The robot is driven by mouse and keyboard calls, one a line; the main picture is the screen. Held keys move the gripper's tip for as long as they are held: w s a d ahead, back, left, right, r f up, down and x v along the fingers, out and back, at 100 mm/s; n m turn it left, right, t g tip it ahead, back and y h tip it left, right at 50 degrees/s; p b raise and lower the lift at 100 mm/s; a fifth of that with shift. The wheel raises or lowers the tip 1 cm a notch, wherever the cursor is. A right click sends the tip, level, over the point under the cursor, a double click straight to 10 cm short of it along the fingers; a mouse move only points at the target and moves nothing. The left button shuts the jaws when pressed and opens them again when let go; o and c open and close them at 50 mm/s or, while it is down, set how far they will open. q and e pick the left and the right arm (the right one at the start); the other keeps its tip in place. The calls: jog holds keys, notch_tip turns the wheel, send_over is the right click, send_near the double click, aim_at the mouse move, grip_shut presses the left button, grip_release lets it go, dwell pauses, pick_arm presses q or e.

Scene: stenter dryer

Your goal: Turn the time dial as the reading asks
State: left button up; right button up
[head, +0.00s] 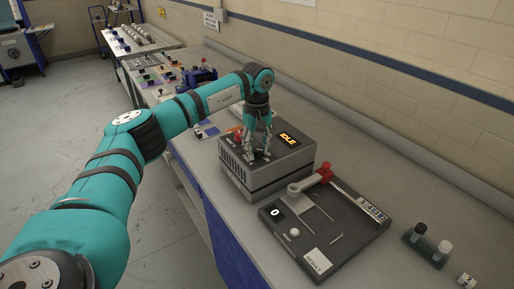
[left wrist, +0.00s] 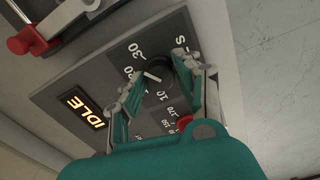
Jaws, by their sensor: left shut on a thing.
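The dark time dial (left wrist: 184,76) sits on the top panel of the grey dryer box (head: 265,179). My left gripper (head: 258,152) comes down on this panel from above. In the left wrist view the left gripper (left wrist: 163,85) has its fingers on either side of the dial and is shut on it. A pale pointer mark shows between the fingers. White scale numbers, among them 30 and 10, lie around the dial, partly hidden by the fingers. The display (head: 288,139) reads IDLE in orange; it also shows in the left wrist view (left wrist: 86,108). My right gripper is not in view.
A red knob (head: 238,135) stands on the box beside the gripper. In front is a dark tester (head: 330,238) with a red-ended lever (head: 325,172), a 0 readout and a RESULT card. Two small vials (head: 430,238) stand at the right. Other gear fills the bench behind.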

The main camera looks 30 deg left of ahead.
aim_at(257, 149)
pick_arm(q)
jog(key=shift+m, duration=1.2)
jog(key=shift+r, duration=0.1)
jog(key=o, duration=1.2)
jog(key=shift+c, duration=0.2)
notch_tip(257, 149, up, 12)
